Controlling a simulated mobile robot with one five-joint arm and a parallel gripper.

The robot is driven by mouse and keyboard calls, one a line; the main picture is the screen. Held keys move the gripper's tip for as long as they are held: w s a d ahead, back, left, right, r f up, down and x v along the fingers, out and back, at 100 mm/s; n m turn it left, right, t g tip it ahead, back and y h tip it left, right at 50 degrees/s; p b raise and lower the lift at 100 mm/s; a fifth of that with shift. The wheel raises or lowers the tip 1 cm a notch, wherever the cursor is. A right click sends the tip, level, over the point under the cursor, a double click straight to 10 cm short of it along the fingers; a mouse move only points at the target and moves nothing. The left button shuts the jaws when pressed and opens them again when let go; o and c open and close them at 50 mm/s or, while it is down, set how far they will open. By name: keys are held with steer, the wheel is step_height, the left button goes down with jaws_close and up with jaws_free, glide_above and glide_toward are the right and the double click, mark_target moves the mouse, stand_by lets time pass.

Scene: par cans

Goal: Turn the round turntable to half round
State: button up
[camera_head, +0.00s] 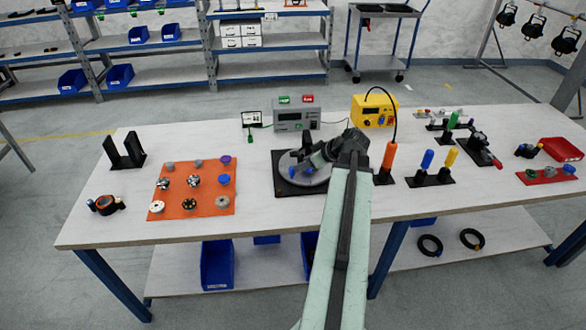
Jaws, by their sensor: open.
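The round turntable (290,187) is a grey disc on a black square base (279,163) near the middle of the table. Something small and dark blue stands on the disc, partly behind my gripper. My arm reaches in from the bottom of the picture. My gripper (306,160) is open and is over the right part of the disc. The right side of the disc is hidden by my arm. I cannot tell whether the fingers touch anything on the disc.
An orange mat (218,205) with several small parts lies left of the turntable. A grey meter box (298,115) and a yellow box (375,111) stand behind it. An orange-handled tool (389,156) stands close on the right.

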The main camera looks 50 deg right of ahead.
steer(key=b+x, duration=0.5)
steer(key=x, duration=0.2)
steer(key=shift+w+f+b, duration=0.1)
steer(key=shift+f+b, duration=0.2)
steer(key=shift+f, duration=0.05)
steer(key=shift+w+a+f, duration=0.1)
steer(key=shift+w, duration=0.15)
jaws_close()
stand_by(0.7)
